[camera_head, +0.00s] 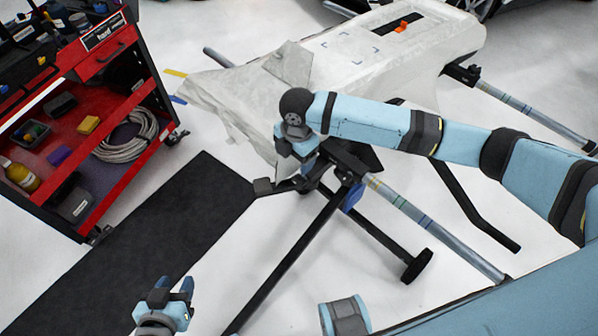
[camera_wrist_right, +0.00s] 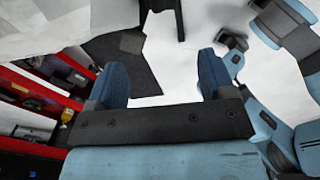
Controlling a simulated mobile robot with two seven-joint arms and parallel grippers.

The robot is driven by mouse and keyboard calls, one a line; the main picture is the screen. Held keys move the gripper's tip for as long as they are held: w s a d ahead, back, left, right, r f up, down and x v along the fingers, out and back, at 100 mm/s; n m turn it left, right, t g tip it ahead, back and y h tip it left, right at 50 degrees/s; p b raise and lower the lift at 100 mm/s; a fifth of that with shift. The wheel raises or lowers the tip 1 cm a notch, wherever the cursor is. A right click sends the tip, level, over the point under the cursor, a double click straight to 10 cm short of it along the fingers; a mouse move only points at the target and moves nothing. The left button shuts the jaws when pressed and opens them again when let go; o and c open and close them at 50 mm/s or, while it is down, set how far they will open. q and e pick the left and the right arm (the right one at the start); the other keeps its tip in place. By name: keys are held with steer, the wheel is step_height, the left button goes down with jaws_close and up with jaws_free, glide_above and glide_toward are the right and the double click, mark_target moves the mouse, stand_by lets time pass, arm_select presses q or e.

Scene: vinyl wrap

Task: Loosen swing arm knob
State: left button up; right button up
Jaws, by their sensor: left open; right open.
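A work stand (camera_head: 345,170) with black legs and grey striped bars holds a large pale wrapped panel (camera_head: 375,45). My right gripper (camera_head: 308,172) is at the stand's near left joint, below the panel's loose corner. The right wrist view shows its two blue fingers (camera_wrist_right: 162,80) spread, with nothing between them. A blue part (camera_head: 353,198) shows on the stand just right of that gripper; I cannot tell whether it is the swing arm knob. My wrist and gripper hide part of the joint. My left gripper (camera_head: 168,290) is open and empty over the floor, low in the head view.
A red tool cart (camera_head: 140,85) with loaded shelves stands at the left. A black mat (camera_head: 130,245) lies on the floor beside it. The stand's black legs spread below my right arm.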

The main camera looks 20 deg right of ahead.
mark_target(299, 177)
steer(key=shift+h, duration=0.3)
steer(key=f+b, duration=0.1)
steer(key=f, duration=0.3)
steer(key=d+f, duration=0.1)
steer(key=f, duration=0.3)
steer(key=f+b, duration=0.1)
steer(key=f, duration=0.4)
steer(key=shift+w+d+b, duration=0.2)
steer(key=shift+w+b, duration=0.1)
steer(key=shift+w, duration=0.05)
arm_select(q)
steer(key=shift+f, duration=0.55)
